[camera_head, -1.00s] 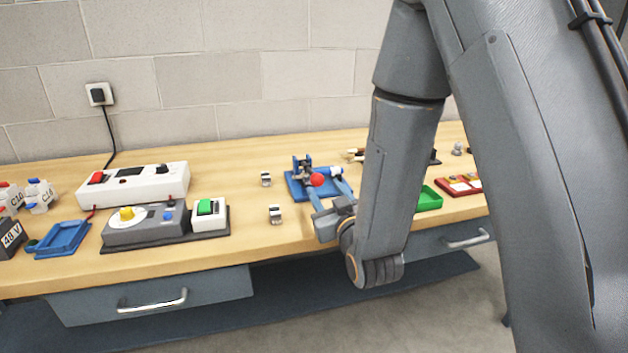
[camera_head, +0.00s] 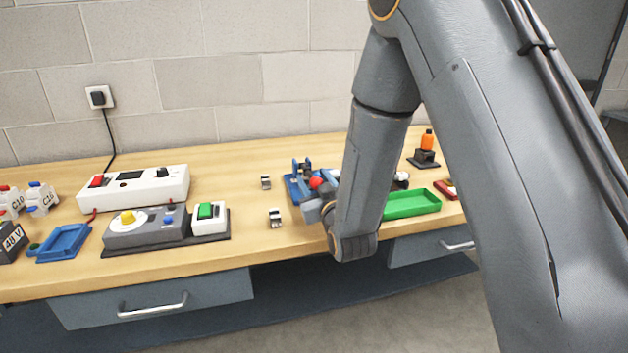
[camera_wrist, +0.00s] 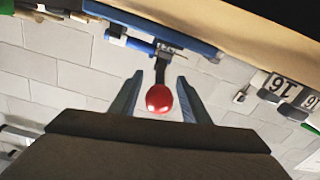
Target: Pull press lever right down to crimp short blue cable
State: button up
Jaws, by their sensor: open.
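The press (camera_head: 290,188) is a blue base with a dark upright on the bench, right of the middle in the head view. Its lever ends in a red ball knob (camera_head: 316,183); my gripper (camera_head: 318,203) is close to it, partly hidden by my arm. In the wrist view the red knob (camera_wrist: 159,99) hangs on a dark lever rod (camera_wrist: 160,70), between the two fingertips of my open gripper (camera_wrist: 154,88). Gaps show on both sides of the knob. A blue rod with a white end (camera_wrist: 130,42) lies beside the press; I cannot tell whether it is the short blue cable.
A green tray (camera_head: 412,204) and an orange-topped black stand (camera_head: 426,148) are right of my arm. Two small white-and-black blocks (camera_head: 275,217) stand left of the press. A grey device with a yellow knob (camera_head: 145,222) and a white box (camera_head: 135,186) are further left.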

grip_shut()
jog(key=shift+s+f+b, duration=0.1)
jog(key=shift+f+b, duration=1)
jog(key=shift+f, duration=0.15)
jog(key=shift+c, duration=0.2)
grip_release()
jog(key=shift+o, duration=0.2)
jog(key=shift+r, duration=0.1)
jog(key=shift+s, duration=0.1)
jog(key=shift+b+v, duration=0.4)
jog(key=shift+v, duration=3.4)
